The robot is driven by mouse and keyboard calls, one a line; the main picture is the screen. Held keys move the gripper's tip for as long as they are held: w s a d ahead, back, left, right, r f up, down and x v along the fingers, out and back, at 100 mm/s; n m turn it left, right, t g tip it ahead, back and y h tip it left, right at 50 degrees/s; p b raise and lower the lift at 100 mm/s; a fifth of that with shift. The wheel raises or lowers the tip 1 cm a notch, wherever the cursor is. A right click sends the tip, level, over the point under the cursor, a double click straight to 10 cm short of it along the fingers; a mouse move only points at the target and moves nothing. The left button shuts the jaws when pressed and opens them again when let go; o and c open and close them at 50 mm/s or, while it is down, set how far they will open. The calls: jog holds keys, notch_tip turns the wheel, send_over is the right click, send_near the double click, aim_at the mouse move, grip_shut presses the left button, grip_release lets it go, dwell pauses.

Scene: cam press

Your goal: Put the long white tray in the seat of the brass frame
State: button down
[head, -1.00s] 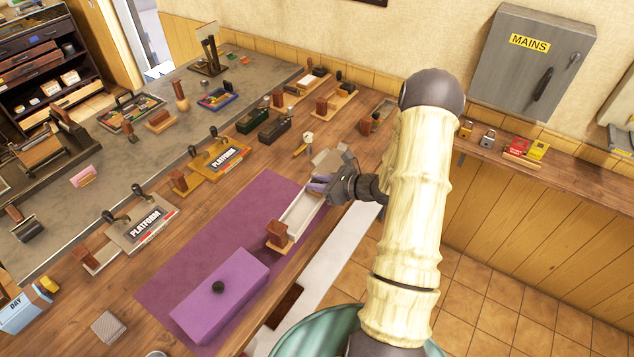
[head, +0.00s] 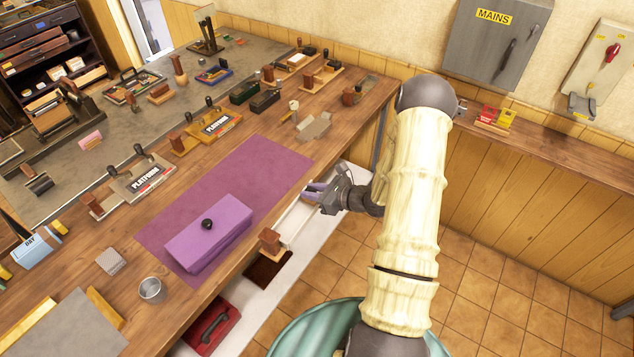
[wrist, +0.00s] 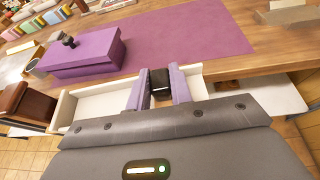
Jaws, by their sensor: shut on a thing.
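The long white tray (head: 297,220) has a brown wooden block (head: 269,240) at its near end. My gripper (head: 314,191) is shut on the tray near its far end and holds it out past the table's front edge. In the wrist view the fingers (wrist: 160,88) close around a dark piece at the tray (wrist: 95,104). The brass frame (head: 217,125), labelled PLATFORM, stands on the table farther back to the left, with a brown block at its left end. I cannot make out its seat clearly. My gripper is well apart from it.
A purple mat (head: 270,160) bears a purple box (head: 205,238) with a black knob. A silver PLATFORM frame (head: 140,180) stands left of the brass one. A grey metal piece (head: 313,127) lies beyond the mat. The mat's far half is clear.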

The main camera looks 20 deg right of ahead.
jog(key=s+a+f+m+h, duration=0.1)
jog(key=s+a+f, duration=0.7)
jog(key=f, duration=0.2)
jog(key=shift+s+a+f+t, duration=0.2)
jog(key=shift+s+t, duration=0.2)
jog(key=shift+w, duration=0.1)
